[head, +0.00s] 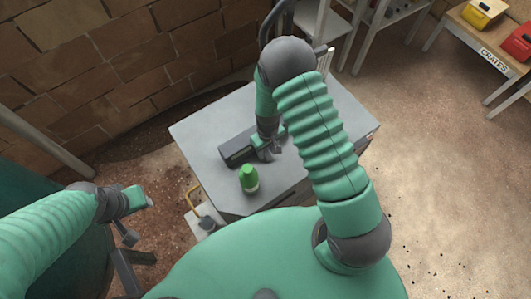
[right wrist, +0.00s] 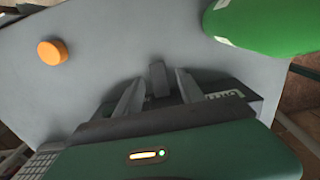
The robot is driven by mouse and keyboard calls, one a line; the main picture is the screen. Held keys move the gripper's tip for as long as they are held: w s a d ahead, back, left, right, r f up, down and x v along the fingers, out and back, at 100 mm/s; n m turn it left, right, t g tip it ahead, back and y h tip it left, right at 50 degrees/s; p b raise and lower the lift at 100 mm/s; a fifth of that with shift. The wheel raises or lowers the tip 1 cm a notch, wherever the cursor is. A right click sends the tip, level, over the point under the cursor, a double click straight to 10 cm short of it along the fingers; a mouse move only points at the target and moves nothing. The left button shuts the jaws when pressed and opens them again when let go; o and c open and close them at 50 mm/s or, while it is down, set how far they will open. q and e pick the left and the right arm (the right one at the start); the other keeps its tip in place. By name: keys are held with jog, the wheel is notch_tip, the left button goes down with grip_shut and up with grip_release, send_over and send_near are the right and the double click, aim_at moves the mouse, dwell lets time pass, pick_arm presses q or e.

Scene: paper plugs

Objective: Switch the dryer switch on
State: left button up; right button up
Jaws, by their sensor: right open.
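A dark grey box-shaped unit (head: 238,147) lies on the grey table and looks like the dryer. In the right wrist view the dark unit (right wrist: 240,87) carries a partly hidden pale label. A small grey upright block (right wrist: 158,78), perhaps its switch, stands out between my fingers. My right gripper (head: 270,154) is at the right end of the unit. In the right wrist view its fingers (right wrist: 158,92) are open, one on each side of the block; I cannot tell whether they touch it. My left gripper (head: 136,222) hangs at the left, away from the table.
A green bottle (head: 249,180) stands on the table (head: 205,125) close in front of the unit; it also shows in the right wrist view (right wrist: 265,22). An orange round knob (right wrist: 53,52) is on the grey surface. A crates table (head: 470,32) is far right.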

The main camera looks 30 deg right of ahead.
aim_at(269, 154)
jog(key=shift+d+f+b, duration=0.4)
jog(key=shift+f+b, duration=0.05)
jog(key=shift+f, duration=0.25)
jog(key=shift+a+f+b, duration=0.1)
jog(key=shift+f+b, duration=0.6)
jog(key=shift+f, duration=0.2)
jog(key=shift+f+b, duration=0.3)
jog(key=shift+f, duration=0.1)
pick_arm(q)
jog(key=f, duration=0.3)
jog(key=shift+d, duration=0.3)
pick_arm(e)
jog(key=shift+d+f, duration=0.1)
jog(key=shift+d, duration=0.1)
jog(key=c, duration=0.6)
jog(key=shift+w+a, duration=0.1)
jog(key=shift+a, duration=0.05)
jog(key=shift+c, duration=1.1)
pick_arm(q)
jog(key=shift+a, duration=0.3)
